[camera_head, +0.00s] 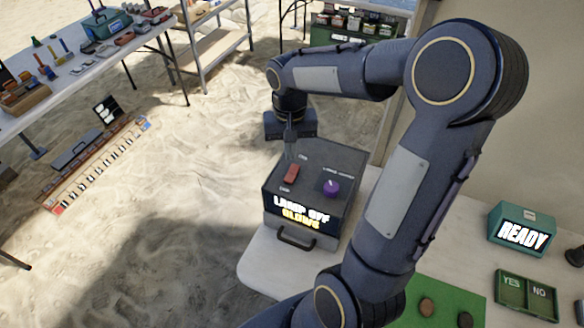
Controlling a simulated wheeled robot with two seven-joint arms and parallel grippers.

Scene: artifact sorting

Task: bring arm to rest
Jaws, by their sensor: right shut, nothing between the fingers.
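My right arm rises from the bottom of the view, bends at the upper right and reaches left over the table. My right gripper (290,146) points down, shut and empty, above the back left of a dark control box (341,160). I cannot tell whether its tips touch the box. The box has a red switch (291,173), a purple knob (331,187) and a lit front sign that reads "LAMP OFF" over a yellow line. My left gripper is not in view.
The white table (262,271) also holds a teal box (523,229) reading "READY", a green YES/NO tray (526,295) and a green mat (447,291) with brown pieces. A tool table (77,72) and a shelf (212,48) stand at the back left.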

